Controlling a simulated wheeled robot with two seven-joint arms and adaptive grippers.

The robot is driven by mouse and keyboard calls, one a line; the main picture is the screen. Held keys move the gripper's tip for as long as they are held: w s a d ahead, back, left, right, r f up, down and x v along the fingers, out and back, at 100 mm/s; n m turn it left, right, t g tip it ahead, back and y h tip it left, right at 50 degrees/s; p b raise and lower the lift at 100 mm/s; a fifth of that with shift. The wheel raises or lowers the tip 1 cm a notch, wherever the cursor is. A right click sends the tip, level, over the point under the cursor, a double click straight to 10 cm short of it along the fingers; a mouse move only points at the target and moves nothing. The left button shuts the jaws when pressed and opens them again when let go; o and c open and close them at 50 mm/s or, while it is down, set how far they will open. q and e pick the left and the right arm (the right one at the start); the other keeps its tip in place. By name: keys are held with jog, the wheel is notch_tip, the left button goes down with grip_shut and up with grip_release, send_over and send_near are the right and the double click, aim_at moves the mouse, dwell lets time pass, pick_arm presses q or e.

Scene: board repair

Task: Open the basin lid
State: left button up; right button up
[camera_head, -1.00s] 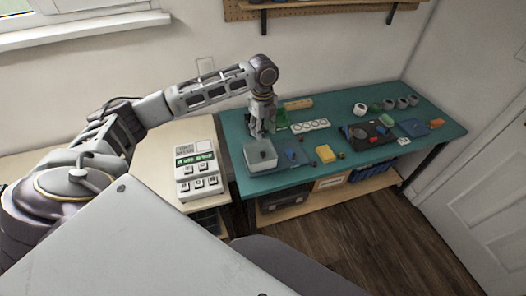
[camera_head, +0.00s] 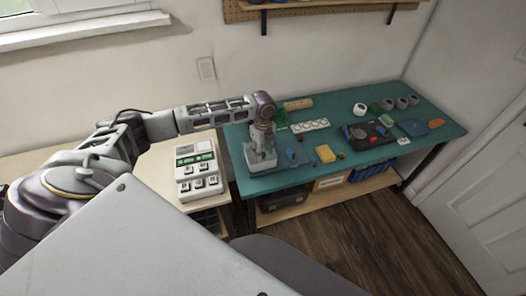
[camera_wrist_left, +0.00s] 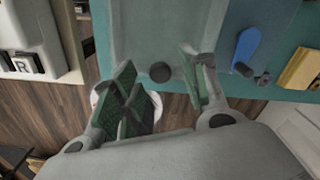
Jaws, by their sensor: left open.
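The basin (camera_head: 262,168) is a pale grey box near the left front edge of the teal bench. Its flat grey lid (camera_wrist_left: 150,30) fills the upper middle of the left wrist view, with a small dark round knob (camera_wrist_left: 160,72) near its edge. My left gripper (camera_head: 262,150) points down over the basin and hides much of the lid. In the left wrist view, its green-padded fingers (camera_wrist_left: 160,74) are open, one on each side of the knob. I cannot tell whether they touch it or the lid. My right gripper is not in view.
A blue tool (camera_wrist_left: 246,46) lies right of the basin, and a yellow block (camera_head: 325,153) is beyond it. A white keyed device (camera_head: 198,170) stands on the pale table at left. A white strip with round holes (camera_head: 310,125) lies behind. Grey cups stand at the far right.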

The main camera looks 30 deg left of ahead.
pick_arm(q)
jog(key=shift+f, duration=0.25)
jog(key=shift+c, duration=0.3)
grip_shut()
